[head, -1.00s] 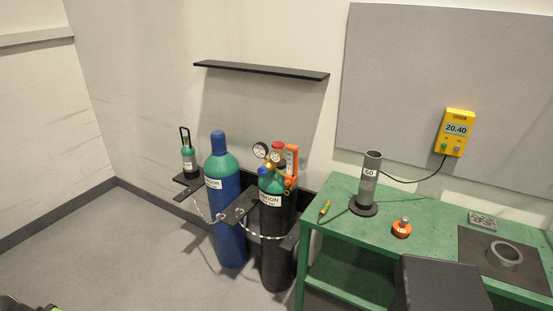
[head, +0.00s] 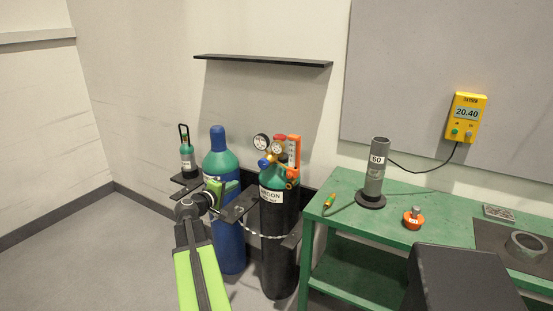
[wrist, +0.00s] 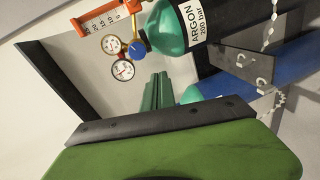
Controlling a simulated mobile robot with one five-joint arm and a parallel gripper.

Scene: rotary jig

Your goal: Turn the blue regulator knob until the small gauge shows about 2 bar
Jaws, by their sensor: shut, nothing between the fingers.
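The blue regulator knob (head: 263,162) sits on the brass regulator of the green-topped black argon cylinder (head: 279,220); it also shows in the wrist view (wrist: 138,47). Two round gauges are beside it in the wrist view: a smaller one (wrist: 111,44) and a larger one (wrist: 123,70). Their needle readings are too small to tell. My gripper (head: 232,187) is left of and below the knob in the head view, in front of the blue cylinder. In the wrist view its green fingers (wrist: 157,92) are together and empty, apart from the knob.
An orange flowmeter (head: 293,157) stands right beside the regulator. A blue cylinder (head: 231,245) stands left of the argon one, with a bracket and chain (head: 264,235) around them. A green bench (head: 340,228) is at right. A black shelf (head: 262,61) hangs above.

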